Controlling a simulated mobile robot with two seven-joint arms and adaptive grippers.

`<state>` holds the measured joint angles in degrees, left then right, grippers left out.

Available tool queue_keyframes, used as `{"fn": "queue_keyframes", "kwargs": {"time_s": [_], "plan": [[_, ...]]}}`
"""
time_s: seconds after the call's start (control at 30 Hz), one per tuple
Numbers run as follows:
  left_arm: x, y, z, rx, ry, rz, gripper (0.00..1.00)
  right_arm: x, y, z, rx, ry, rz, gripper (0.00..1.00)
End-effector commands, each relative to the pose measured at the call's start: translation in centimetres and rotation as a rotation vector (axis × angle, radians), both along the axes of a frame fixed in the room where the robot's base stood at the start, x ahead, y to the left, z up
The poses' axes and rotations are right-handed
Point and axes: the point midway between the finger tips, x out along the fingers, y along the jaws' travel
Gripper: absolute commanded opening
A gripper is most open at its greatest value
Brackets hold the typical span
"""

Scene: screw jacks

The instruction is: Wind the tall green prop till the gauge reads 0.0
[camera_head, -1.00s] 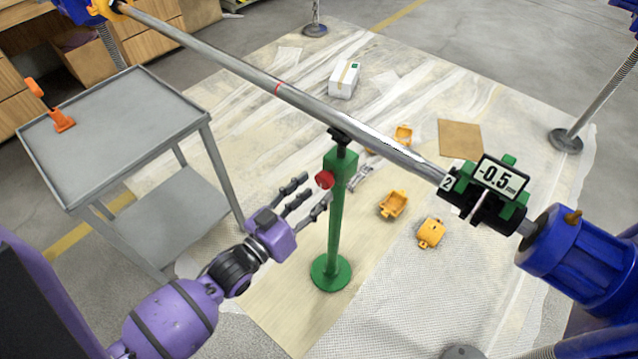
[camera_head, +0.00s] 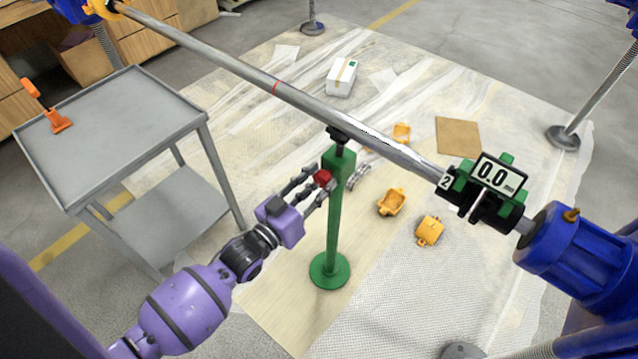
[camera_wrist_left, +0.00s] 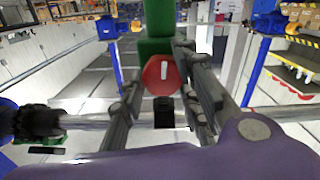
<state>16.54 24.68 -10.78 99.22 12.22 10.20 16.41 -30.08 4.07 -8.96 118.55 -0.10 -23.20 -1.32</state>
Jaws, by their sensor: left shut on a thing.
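The tall green prop (camera_head: 334,225) stands upright on its round base, its black head under the long grey shaft (camera_head: 270,87). A red knob (camera_head: 322,177) sits on the left side of its green block; it also shows in the left wrist view (camera_wrist_left: 154,82) with a white mark. My left gripper (camera_head: 316,186) is shut on the red knob, its dark fingers on either side of it. The gauge (camera_head: 494,176) on the shaft's right end reads 0.0, beside a tag marked 2. My right gripper is not in view.
A grey cart (camera_head: 125,120) with an orange clamp (camera_head: 53,119) stands at the left. Yellow parts (camera_head: 391,202), a white box (camera_head: 341,77) and a brown sheet (camera_head: 458,138) lie on the floor covering. A blue machine (camera_head: 575,250) holds the shaft's right end.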

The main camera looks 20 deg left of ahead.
Motion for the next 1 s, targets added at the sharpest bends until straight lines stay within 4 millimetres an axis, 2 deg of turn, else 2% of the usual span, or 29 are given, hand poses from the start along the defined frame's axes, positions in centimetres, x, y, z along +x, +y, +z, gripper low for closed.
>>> {"fn": "queue_keyframes", "kwargs": {"time_s": [0.1, 0.3, 0.33, 0.43, 1.0], "plan": [[-0.1, -0.42, 0.15, 0.073, -0.028, -0.005, 0.04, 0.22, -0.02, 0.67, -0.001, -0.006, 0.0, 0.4], [-0.18, -0.51, -0.07, 0.078, -0.029, -0.007, 0.04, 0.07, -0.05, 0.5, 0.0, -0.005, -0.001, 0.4], [-0.19, -0.53, -0.06, 0.078, -0.029, -0.007, 0.31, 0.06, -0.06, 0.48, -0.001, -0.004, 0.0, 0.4], [-0.19, -0.52, -0.08, 0.078, -0.029, -0.007, 0.44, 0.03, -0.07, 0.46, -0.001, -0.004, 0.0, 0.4], [-0.28, -0.13, -0.09, 0.079, -0.028, -0.003, 0.44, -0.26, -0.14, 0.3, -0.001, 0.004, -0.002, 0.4]]}}
